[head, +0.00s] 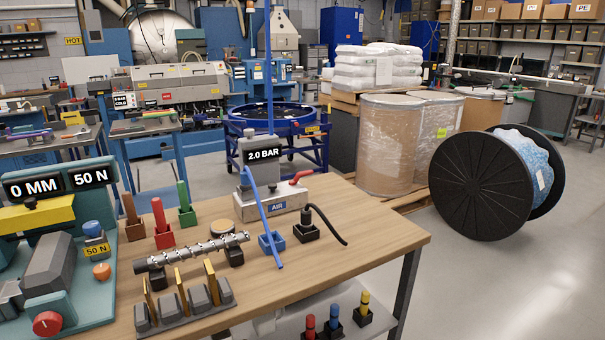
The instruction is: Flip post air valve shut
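The air post stands on the wooden bench as a grey block with a light base (262,207) labelled "AIR". A gauge display on it (263,154) reads 2.0 BAR. A red valve lever (300,177) sticks out at the right of the post, slanting slightly up to the right. A blue tube (255,190) runs from the post down to a blue holder (271,243) in front. Neither of my grippers shows in the head view.
A metal screw shaft (190,252) and a rack of grey blocks (185,305) lie in front left. A teal tester (95,280) fills the left. The bench's right part (375,240) is clear.

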